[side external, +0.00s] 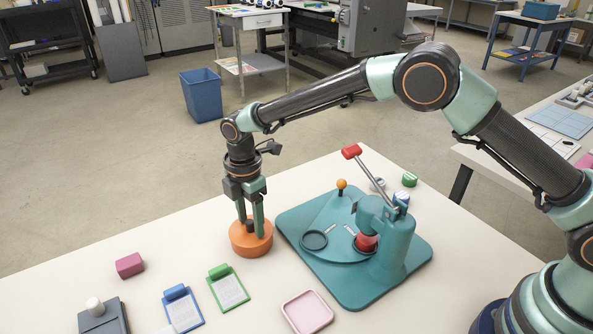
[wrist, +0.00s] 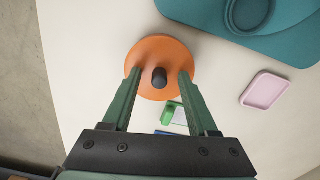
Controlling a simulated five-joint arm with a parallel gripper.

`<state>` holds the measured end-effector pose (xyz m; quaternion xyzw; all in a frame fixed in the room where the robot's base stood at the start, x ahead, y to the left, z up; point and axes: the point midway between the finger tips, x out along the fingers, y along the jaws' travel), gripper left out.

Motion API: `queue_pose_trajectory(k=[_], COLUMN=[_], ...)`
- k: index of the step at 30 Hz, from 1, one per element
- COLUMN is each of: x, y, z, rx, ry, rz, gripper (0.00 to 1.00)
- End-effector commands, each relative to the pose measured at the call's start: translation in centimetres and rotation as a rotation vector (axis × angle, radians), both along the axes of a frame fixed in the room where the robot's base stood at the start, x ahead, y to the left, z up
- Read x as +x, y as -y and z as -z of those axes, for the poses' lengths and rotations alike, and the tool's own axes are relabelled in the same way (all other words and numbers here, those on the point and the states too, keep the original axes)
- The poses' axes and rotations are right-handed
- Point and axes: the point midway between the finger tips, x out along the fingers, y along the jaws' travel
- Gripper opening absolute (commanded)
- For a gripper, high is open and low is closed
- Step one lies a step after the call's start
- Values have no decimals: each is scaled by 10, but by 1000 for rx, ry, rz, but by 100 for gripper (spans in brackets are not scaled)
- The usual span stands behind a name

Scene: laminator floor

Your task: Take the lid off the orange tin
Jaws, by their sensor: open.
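The orange tin (side external: 251,242) stands on the pale table, left of the teal press. Its round orange lid (wrist: 160,52) fills the upper middle of the wrist view. A dark knob (wrist: 159,77) stands up from the lid's middle; it also shows in the side view (side external: 249,226). My gripper (side external: 251,222) points down over the tin, its two green fingers apart on either side of the knob. In the wrist view my gripper (wrist: 158,78) shows gaps between each finger and the knob. The lid appears to sit on the tin; the seam is not clear.
The teal press (side external: 345,290) with its red-ended lever stands close right of the tin. A pink tray (side external: 307,311), green clipboard (side external: 228,288), blue clipboard (side external: 183,309) and magenta block (side external: 129,265) lie nearer the front.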

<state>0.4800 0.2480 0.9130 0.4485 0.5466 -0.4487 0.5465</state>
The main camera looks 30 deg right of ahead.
Motion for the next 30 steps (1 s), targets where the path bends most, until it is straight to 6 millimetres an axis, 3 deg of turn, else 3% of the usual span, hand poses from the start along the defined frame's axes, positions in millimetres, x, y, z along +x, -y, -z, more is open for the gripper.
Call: queue_pose_trajectory(k=[3,5,8,22,26,30], x=[0,0,0,1,1,2], y=[0,0,0,0,0,-1], z=[0,0,0,-6,-19,-45], rx=[0,0,0,1,2,3], ry=[0,0,0,2,4,5], rz=[0,0,0,0,0,0], gripper=[59,40,2,0,0,0])
